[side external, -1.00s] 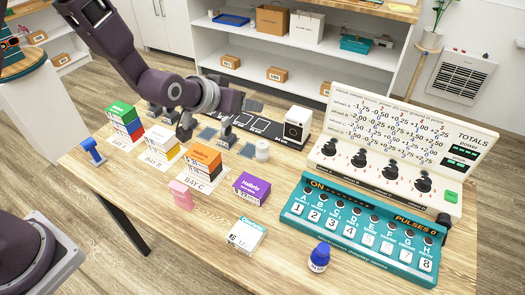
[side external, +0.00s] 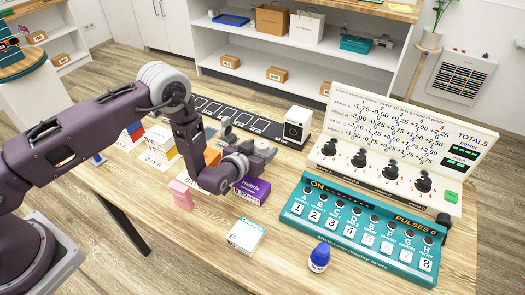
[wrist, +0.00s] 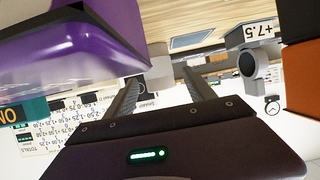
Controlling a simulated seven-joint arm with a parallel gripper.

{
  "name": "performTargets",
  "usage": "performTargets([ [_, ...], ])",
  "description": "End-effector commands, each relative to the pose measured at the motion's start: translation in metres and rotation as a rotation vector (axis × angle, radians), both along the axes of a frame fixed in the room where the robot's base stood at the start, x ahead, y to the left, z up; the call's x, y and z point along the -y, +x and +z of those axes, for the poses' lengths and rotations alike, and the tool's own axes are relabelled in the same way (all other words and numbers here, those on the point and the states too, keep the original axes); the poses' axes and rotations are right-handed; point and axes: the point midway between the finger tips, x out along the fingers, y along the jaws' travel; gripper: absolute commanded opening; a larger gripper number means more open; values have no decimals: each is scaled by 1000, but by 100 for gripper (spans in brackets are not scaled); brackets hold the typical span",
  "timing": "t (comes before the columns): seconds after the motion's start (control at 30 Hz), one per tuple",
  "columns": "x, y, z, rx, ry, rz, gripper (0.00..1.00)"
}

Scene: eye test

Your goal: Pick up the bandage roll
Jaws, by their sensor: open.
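The bandage roll is hidden in the side external view, where my gripper (side external: 264,152) covers the place where the white roll stood. In the wrist view a pale, plain shape (wrist: 159,64), which looks like the bandage roll, shows just past and between the fingertips. My gripper also shows in the wrist view (wrist: 160,80), with its two fingers apart. I cannot tell whether either finger touches the pale shape.
A purple box (side external: 252,190) is close beside my gripper and looms large at left in the wrist view (wrist: 75,40). An orange box (side external: 212,157) is on the other side. A white camera-like block (side external: 298,124) stands behind. The teal button console (side external: 357,235) is at right.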

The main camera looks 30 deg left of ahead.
Motion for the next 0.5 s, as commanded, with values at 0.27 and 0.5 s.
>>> performTargets([
  [0.27,0,-1,0,-1,0,0,30],
  [0.5,0,-1,0,-1,0,0,0],
])
